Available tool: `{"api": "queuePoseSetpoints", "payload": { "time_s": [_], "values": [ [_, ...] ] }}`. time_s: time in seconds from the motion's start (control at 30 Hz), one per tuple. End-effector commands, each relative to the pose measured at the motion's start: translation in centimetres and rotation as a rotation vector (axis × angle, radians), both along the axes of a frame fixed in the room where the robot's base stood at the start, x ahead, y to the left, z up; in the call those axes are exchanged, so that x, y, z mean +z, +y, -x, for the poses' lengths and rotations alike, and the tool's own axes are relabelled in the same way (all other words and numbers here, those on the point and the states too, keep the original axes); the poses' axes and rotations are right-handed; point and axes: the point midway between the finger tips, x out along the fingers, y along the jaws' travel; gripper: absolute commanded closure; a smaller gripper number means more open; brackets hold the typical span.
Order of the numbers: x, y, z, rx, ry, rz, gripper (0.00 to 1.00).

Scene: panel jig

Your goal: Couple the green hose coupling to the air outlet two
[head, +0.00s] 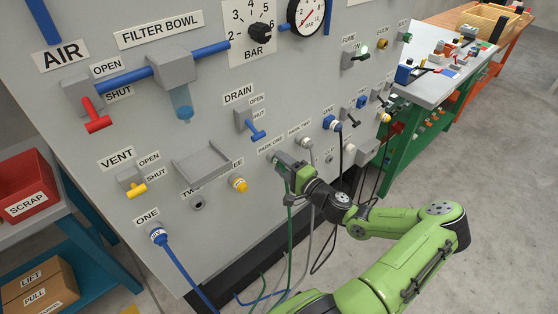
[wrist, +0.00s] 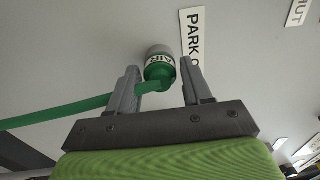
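The green hose coupling (wrist: 160,72), with a grey cap and a white band marked AIR, sits on the panel beside the PARK ONE label. My gripper (wrist: 161,84) has one finger on each side of it, with gaps showing, so it is open around the coupling. In the head view my gripper (head: 283,164) is at the park spot and mostly hides the coupling. Its green hose (head: 290,235) hangs down. Air outlet two (head: 198,202) is a bare round socket, left of my gripper, with its label partly covered by a grey bracket (head: 202,165).
The bracket juts out just above outlet two. A yellow plug (head: 238,184) is at outlet three, and a blue coupling (head: 158,237) with hose is at outlet one. A grey hose (head: 312,195) hangs by my gripper. The drain lever (head: 254,128) sticks out above.

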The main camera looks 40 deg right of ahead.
Motion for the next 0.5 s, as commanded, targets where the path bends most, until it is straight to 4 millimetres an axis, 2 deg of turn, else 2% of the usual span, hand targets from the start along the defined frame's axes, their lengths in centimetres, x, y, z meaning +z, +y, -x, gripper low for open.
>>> {"api": "queuePoseSetpoints", "payload": {
  "time_s": [0.03,0.3,0.5],
  "values": [
    [0.0,0.0,0.01,0.0,0.0,0.0,0.59],
    [-0.01,0.01,0.03,0.0,0.0,0.0,1.0],
    [-0.02,0.01,0.16,0.0,0.001,0.0,1.0]
  ]
}}
